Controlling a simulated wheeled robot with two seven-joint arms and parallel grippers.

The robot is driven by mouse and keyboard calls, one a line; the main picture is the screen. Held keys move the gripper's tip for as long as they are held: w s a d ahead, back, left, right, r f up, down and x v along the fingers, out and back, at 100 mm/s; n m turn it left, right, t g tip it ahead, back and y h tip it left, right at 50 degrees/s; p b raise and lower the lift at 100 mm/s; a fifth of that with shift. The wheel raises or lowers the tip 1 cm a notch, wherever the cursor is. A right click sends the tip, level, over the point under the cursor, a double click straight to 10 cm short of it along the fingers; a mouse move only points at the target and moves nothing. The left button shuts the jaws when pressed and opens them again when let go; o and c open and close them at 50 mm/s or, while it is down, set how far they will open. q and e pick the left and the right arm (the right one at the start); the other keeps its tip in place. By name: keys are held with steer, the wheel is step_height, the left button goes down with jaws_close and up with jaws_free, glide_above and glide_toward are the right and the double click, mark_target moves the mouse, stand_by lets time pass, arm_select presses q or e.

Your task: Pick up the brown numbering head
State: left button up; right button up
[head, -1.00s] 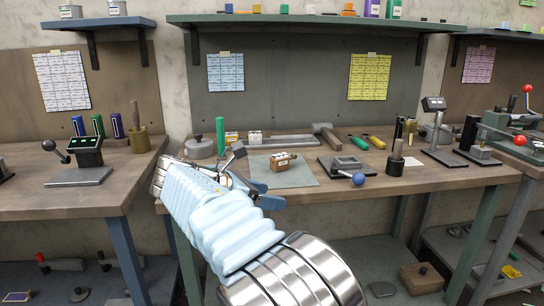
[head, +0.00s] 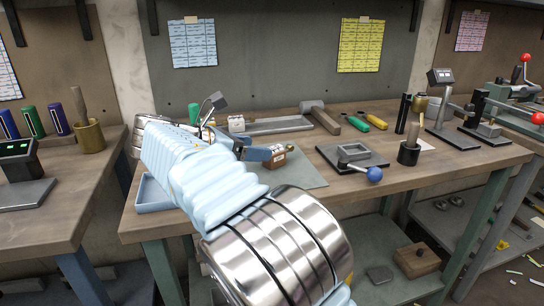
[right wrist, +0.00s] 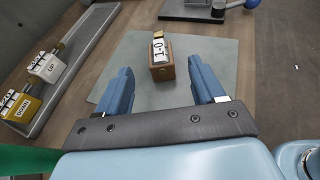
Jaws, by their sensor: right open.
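The brown numbering head (head: 275,159) sits on a grey-green mat (head: 308,178) on the middle workbench. In the right wrist view, it is a small brown block (right wrist: 162,72) with a white "1-0" label on top. My right gripper (right wrist: 160,75) is open, and its two blue fingers appear on either side of the block, apart from it. How high the fingers are above the mat is hard to tell. In the head view my right gripper (head: 262,153) is beside the block and partly hides it. My left gripper is not in view.
A grey fixture with a blue-knobbed lever (head: 374,174) stands to the right. A hammer (head: 325,120) lies behind. A blue tray (head: 153,193) sits at the bench's left.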

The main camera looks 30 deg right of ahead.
mark_target(276, 149)
steer(key=x, duration=0.8)
steer(key=shift+f, duration=0.2)
steer(key=c, duration=1.1)
